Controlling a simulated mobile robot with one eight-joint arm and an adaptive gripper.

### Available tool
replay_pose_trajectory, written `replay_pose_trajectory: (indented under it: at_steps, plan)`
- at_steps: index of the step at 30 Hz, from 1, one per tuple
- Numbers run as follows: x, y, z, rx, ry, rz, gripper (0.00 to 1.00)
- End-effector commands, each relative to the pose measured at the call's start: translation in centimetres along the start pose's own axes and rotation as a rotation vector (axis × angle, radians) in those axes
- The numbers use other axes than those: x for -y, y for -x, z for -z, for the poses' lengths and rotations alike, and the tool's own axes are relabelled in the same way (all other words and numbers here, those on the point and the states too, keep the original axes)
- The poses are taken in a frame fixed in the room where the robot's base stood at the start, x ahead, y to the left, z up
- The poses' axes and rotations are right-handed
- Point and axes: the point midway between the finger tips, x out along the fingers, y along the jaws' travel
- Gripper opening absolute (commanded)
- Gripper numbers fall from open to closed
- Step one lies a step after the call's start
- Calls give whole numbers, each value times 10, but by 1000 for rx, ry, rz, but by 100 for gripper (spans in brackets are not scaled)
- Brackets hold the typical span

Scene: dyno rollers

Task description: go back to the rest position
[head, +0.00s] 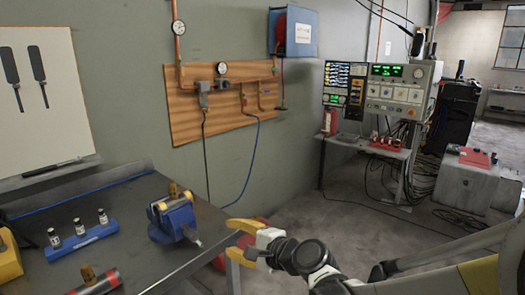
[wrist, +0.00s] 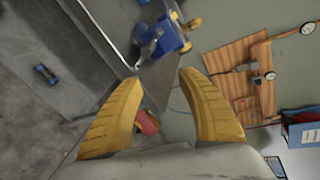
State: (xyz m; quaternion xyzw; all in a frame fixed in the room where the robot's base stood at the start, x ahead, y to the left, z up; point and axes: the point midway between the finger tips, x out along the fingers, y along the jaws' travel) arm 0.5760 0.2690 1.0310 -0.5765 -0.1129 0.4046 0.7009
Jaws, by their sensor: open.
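My gripper (head: 242,240) is at the lower middle of the head view, just off the right edge of the workbench (head: 128,203). In the wrist view my gripper (wrist: 163,105) shows two yellow fingers spread apart with nothing held between them. A blue vise (head: 173,219) stands on the bench to the left of my gripper. The vise also shows in the wrist view (wrist: 160,35), beyond the fingertips. My arm reaches in from the lower right of the head view.
A blue rack (head: 82,240) with several small vials stands on the bench at left. A red cylinder (head: 98,283) lies at the front. A wooden board (head: 225,102) with pipes and gauges hangs on the wall. A control console (head: 385,88) and cables stand at right. Floor between is clear.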

Motion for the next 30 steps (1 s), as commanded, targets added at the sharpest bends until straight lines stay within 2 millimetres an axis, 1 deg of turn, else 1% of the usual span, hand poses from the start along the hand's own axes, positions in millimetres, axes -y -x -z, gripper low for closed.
replay_pose_trajectory:
  at_steps: [1, 4, 7, 8, 9, 11, 12, 14, 15, 18, 21, 24, 30]
  plan:
    - [0, 22, 3, -33, 103, -42, 46]
    - [-8, 66, 12, -96, 332, -150, 46]
    - [-22, 113, 23, -148, 550, -277, 46]
    - [-27, 128, 26, -161, 613, -318, 46]
    - [-34, 148, 30, -178, 695, -375, 46]
    - [-47, 178, 37, -198, 814, -466, 46]
    - [-56, 199, 41, -209, 888, -528, 46]
    - [-69, 228, 47, -218, 989, -620, 46]
    - [-78, 246, 51, -223, 1048, -678, 46]
    - [-95, 283, 58, -224, 1163, -803, 46]
    - [-107, 307, 62, -219, 1234, -888, 46]
    - [-112, 318, 65, -215, 1268, -931, 46]
    - [-113, 321, 66, -214, 1277, -942, 46]
